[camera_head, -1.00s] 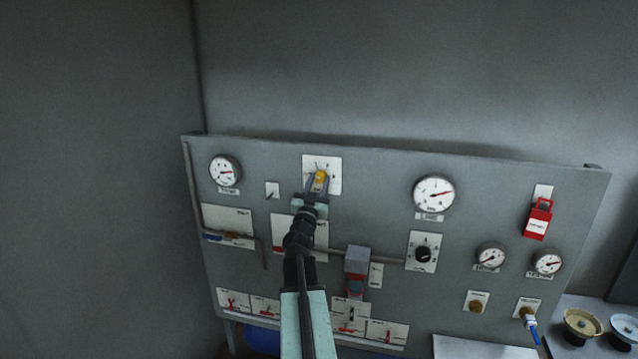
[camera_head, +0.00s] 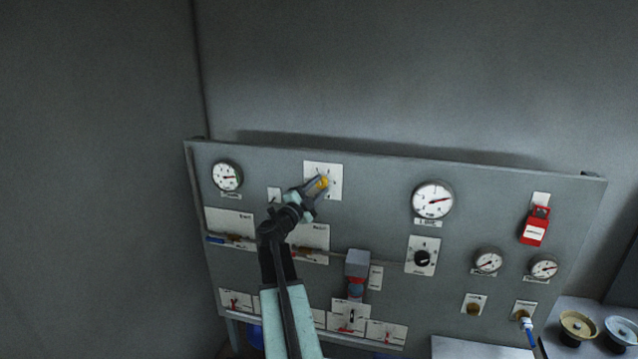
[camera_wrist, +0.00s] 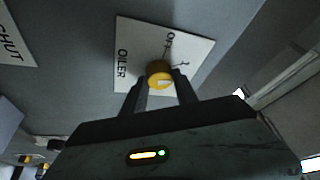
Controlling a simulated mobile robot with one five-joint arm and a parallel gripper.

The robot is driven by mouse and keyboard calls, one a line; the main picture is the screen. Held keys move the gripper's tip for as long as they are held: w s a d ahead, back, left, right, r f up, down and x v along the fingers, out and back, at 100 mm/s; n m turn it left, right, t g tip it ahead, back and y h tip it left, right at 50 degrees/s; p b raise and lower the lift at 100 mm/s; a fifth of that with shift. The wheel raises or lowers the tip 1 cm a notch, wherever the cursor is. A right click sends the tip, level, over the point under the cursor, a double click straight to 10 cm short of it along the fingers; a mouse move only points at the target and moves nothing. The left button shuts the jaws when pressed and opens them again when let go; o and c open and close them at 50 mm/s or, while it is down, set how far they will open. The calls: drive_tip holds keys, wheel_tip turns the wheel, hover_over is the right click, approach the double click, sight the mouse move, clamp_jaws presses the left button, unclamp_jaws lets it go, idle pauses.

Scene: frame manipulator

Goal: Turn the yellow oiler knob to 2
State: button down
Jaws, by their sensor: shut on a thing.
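The yellow oiler knob (camera_head: 322,182) sits on a white plate (camera_head: 335,170) at the upper left of the grey panel. In the wrist view the yellow knob (camera_wrist: 159,73) is between the two dark fingers, and the plate (camera_wrist: 195,50) carries the word OILER and dial marks. My gripper (camera_head: 318,186) is shut on the knob and reaches it from the lower left, tilted. In the wrist view my gripper (camera_wrist: 160,88) hides the lower part of the plate. Which mark the knob points at is not clear.
The grey panel (camera_head: 380,190) carries gauges, such as one at the left (camera_head: 227,176) and a larger one (camera_head: 433,200). The wall above is bare.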

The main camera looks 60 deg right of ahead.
drive_tip(key=m+p, duration=0.1)
drive_tip(key=m, duration=0.1)
drive_tip(key=m+y+p, duration=0.1)
drive_tip(key=m, duration=0.1)
drive_tip(key=m+y+p, duration=0.1)
drive_tip(key=p, duration=0.1)
drive_tip(key=shift+w+a+r+m+g, duration=0.1)
drive_tip(key=shift+r+m+g, duration=0.25)
drive_tip(key=shift+m+g, duration=0.05)
drive_tip(key=shift+f+m+y+p, duration=0.1)
drive_tip(key=shift+m+y+p, duration=0.6)
drive_tip(key=shift+m+p, duration=0.75)
drive_tip(key=shift+f+m, duration=0.1)
drive_tip(key=shift+m, duration=0.15)
drive_tip(key=c, duration=0.9)
unclamp_jaws()
drive_tip(key=shift+c, duration=0.2)
